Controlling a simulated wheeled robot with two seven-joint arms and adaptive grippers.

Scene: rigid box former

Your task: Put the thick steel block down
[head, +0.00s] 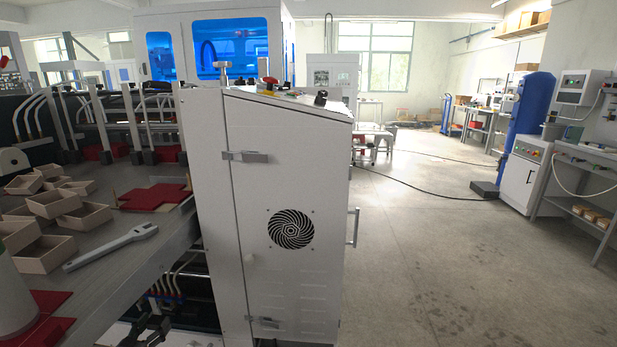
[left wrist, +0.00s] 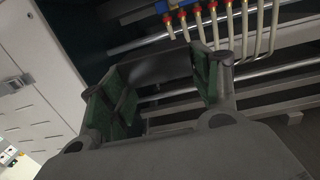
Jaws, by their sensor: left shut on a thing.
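My left gripper (head: 152,328) shows small and dark at the bottom of the head view, below the machine's table edge and left of the white cabinet. In the left wrist view its two fingers with green pads (left wrist: 160,92) stand wide apart, shut on a dark grey piece, the thick steel block (left wrist: 158,68), which spans between them. The block is dim, and its far edges blend into the dark background. I cannot make it out clearly in the head view. My right gripper is not in view.
The machine table (head: 100,262) holds a wrench (head: 110,246), several open boxes (head: 80,216) and red sheets (head: 153,197). The white cabinet (head: 285,190) stands close to the right. Pipes with red and blue fittings (left wrist: 215,22) run near my left gripper.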

